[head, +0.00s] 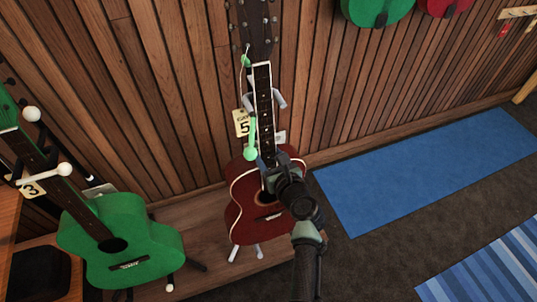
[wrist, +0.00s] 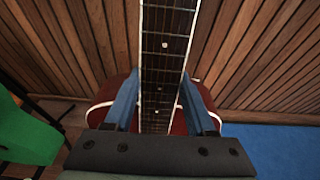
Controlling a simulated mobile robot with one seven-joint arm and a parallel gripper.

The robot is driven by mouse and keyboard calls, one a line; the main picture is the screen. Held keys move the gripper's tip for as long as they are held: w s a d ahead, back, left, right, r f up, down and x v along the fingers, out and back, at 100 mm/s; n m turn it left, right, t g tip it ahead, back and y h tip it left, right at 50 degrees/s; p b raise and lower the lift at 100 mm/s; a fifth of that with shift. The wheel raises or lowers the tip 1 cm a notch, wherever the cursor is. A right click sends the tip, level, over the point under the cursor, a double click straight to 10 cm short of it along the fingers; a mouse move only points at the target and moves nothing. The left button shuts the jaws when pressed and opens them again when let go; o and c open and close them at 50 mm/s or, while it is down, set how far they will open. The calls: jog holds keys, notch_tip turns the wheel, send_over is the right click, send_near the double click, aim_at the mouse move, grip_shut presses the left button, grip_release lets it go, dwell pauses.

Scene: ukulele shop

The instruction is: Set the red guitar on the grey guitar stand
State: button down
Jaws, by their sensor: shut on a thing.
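The red guitar (head: 242,212) stands nearly upright against the wood-panelled wall in the head view, body low and neck up. Its fretted neck (wrist: 166,50) runs up the middle of the wrist view. My gripper (head: 264,162) is shut on the neck just above the body; its blue fingers (wrist: 158,98) lie on either side of the neck. The grey guitar stand (head: 280,100) shows a light prong beside the neck and light feet below the body. The body hides most of the stand, so I cannot tell whether the guitar rests on it.
A green guitar (head: 118,240) stands at the left on its own stand, near a tag marked 3 (head: 32,189). A tag marked 5 (head: 241,122) and a pale green rod-like thing (head: 251,150) are beside the red guitar's neck. A blue mat (head: 425,170) lies right.

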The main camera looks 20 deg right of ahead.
jog(key=shift+w+r, duration=0.15)
jog(key=shift+r, duration=0.2)
jog(key=shift+c, duration=0.7)
grip_release()
jog(key=shift+f, duration=0.1)
jog(key=shift+s+f, duration=0.3)
jog(key=shift+f, duration=0.15)
jog(key=shift+s+r+p, duration=0.3)
jog(key=shift+s, duration=0.1)
jog(key=p+v, duration=0.4)
jog(key=v, duration=0.8)
jog(key=shift+r, duration=0.2)
